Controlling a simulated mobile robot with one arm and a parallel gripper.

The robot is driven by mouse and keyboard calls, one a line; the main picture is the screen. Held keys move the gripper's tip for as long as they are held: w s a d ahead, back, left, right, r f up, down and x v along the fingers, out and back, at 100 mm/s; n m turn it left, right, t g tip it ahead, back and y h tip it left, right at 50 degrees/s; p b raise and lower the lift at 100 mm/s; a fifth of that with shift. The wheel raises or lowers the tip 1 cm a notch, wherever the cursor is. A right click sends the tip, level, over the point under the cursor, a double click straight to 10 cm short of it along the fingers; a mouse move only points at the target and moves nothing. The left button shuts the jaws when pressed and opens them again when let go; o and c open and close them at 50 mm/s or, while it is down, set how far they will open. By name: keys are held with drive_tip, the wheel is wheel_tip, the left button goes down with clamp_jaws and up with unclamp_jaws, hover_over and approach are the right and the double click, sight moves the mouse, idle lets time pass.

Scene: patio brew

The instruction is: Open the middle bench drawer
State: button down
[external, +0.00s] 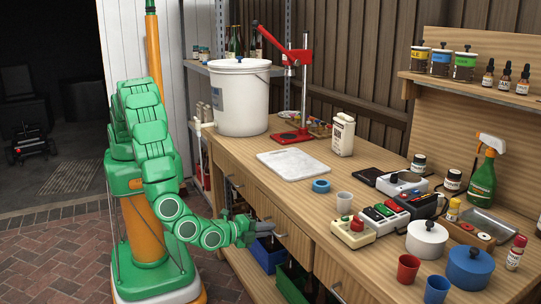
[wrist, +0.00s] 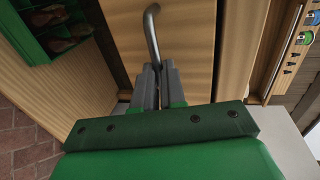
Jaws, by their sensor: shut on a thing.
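The middle bench drawer (external: 289,225) has a pale wooden front under the worktop. It looks flush or nearly flush with the bench front, though my gripper covers part of it. Its curved grey metal handle (wrist: 152,35) stands out from the drawer front in the wrist view. My gripper (external: 254,229) is at this drawer, with its dark fingers closed on the handle. The fingers (wrist: 154,80) also show in the wrist view, where they hide the near end of the handle.
The wooden worktop (external: 300,185) above holds a white bucket (external: 240,100), a red press, a pale board, switch boxes and pots. Blue (external: 268,252) and green (external: 291,283) crates sit below the drawers. The brick floor (external: 60,245) at left is clear.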

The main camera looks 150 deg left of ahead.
drive_tip(key=f+v, duration=0.2)
drive_tip(key=v, duration=1.1)
drive_tip(key=d+f+v, duration=0.1)
drive_tip(key=f+v, duration=0.2)
drive_tip(key=v, duration=1.1)
drive_tip(key=shift+f, duration=0.35)
drive_tip(key=shift+d, duration=0.1)
drive_tip(key=c, duration=1.2)
unclamp_jaws()
drive_tip(key=shift+v, duration=3.9)
